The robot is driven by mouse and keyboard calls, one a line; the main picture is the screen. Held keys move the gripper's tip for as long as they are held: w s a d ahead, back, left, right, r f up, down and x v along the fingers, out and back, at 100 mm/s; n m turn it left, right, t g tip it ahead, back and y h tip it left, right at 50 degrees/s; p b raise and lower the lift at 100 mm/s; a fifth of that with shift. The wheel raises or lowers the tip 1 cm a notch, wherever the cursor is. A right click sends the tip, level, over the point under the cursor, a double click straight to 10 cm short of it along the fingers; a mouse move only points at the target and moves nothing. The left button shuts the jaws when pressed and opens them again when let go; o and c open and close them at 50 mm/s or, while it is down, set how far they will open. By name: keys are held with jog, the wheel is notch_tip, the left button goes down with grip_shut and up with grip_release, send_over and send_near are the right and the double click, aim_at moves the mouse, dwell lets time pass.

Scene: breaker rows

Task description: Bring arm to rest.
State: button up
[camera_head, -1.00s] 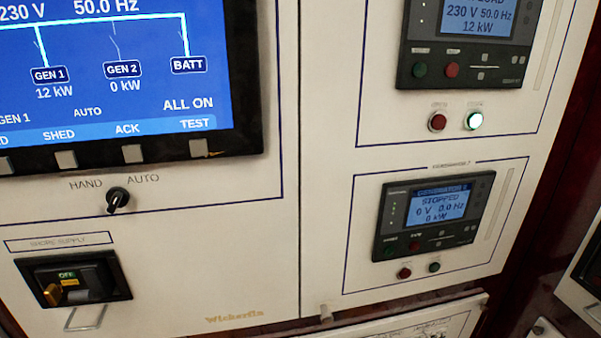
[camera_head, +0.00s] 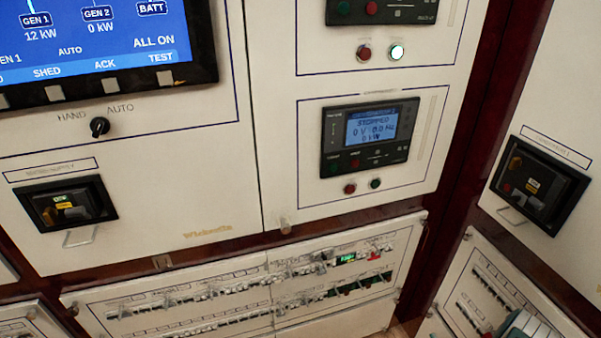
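My arm and gripper do not show in the head view, so the gripper's state is hidden. The view is filled by a cream switchboard (camera_head: 225,180). A blue display screen (camera_head: 95,45) at the upper left reads GEN 1 12 kW, GEN 2 0 kW and ALL ON. A generator controller (camera_head: 370,137) at centre right reads STOPPED, 0 V, 0.0 Hz. A black HAND/AUTO knob (camera_head: 100,127) sits below the screen.
Below is a panel with breaker rows (camera_head: 250,285) and a small green lit readout. A black breaker (camera_head: 67,205) is at the left, and another (camera_head: 538,185) is on the angled right-hand panel.

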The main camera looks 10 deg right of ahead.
jog(key=w+d+r+n+g, duration=0.2)
jog(key=w+r+g, duration=0.1)
jog(key=w+r, duration=0.4)
jog(key=w+d+r+n+g, duration=0.25)
jog(key=w+r, duration=0.25)
jog(key=w, duration=0.4)
jog(key=w+a+r+m+g+h, duration=0.1)
jog(key=w+a+r+g+h, duration=0.15)
jog(key=r, duration=0.65)
jog(key=w+a+r+m+g+h, duration=0.1)
jog(key=w+a+r+g+h, duration=0.2)
jog(key=r, duration=0.5)
jog(key=s+a+r+m+g, duration=0.1)
jog(key=s+a+r, duration=0.4)
jog(key=a+r, duration=0.15)
jog(key=s+a+r+m+g, duration=0.1)
jog(key=s+a+r+m, duration=0.1)
jog(key=s+a+r, duration=0.5)
jog(key=s+a+r+g+y, duration=0.1)
jog(key=s+a+g+y, duration=0.2)
jog(key=s+a, duration=1.1)
jog(key=s+y, duration=0.1)
jog(key=s, duration=0.1)
jog(key=shift+s+a+r+g, duration=0.15)
jog(key=shift+s+r+g, duration=0.15)
jog(key=shift+s, duration=0.1)
